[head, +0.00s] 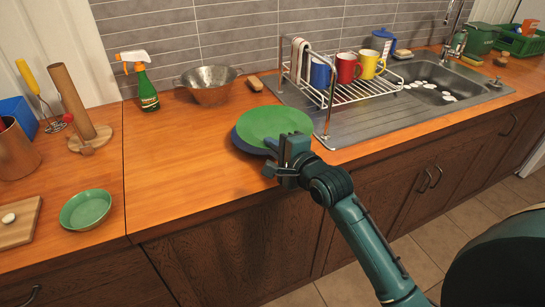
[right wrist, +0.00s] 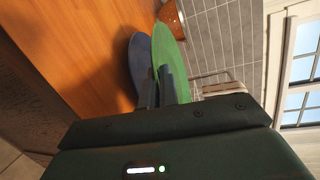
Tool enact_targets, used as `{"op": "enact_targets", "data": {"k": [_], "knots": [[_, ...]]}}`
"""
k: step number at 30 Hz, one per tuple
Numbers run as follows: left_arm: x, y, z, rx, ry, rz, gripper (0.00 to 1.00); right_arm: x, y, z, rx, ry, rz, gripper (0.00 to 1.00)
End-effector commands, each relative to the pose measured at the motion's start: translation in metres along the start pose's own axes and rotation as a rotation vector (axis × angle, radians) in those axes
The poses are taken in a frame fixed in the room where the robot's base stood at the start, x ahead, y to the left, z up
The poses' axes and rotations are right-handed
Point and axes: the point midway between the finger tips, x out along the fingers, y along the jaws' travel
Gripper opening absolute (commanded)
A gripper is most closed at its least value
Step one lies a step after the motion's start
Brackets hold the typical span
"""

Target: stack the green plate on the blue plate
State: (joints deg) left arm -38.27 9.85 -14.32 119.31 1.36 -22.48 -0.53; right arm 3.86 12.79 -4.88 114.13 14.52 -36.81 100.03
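The green plate (head: 273,122) lies over the blue plate (head: 240,143) on the wooden counter, near the sink's drainboard. The blue plate shows as a dark blue rim at the left and front of the green one. In the right wrist view the green plate (right wrist: 172,52) and the blue plate (right wrist: 139,55) appear close together, with a narrow gap at the near side. My right gripper (head: 283,157) is at the green plate's front right edge. Its fingers (right wrist: 162,92) are closed around the green rim. Whether the plates touch cannot be told. My left gripper is out of view.
A dish rack (head: 350,92) with mugs stands on the drainboard at right. A metal colander (head: 210,88) and a spray bottle (head: 146,92) stand behind. A green bowl (head: 86,210) sits at left. The counter left of the plates is clear.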

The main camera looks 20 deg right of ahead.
Motion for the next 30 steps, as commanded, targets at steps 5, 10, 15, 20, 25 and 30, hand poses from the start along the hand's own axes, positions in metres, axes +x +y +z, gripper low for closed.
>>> {"op": "enact_targets", "data": {"k": [5,10,15,20,25,30], "knots": [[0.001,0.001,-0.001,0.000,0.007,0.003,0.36,0.004,0.025,-0.005,0.000,0.001,0.002,0.00],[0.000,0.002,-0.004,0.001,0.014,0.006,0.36,0.006,0.035,-0.006,-0.001,-0.001,-0.003,0.00],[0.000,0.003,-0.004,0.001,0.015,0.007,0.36,0.006,0.035,-0.006,-0.001,-0.001,-0.004,0.00],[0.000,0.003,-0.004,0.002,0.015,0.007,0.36,0.007,0.038,-0.007,0.001,-0.001,-0.002,0.00],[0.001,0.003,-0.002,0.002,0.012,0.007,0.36,0.007,0.040,-0.007,0.002,0.000,0.002,0.13],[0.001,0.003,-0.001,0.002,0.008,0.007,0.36,0.007,0.040,-0.007,0.001,0.000,0.002,0.24]]}}
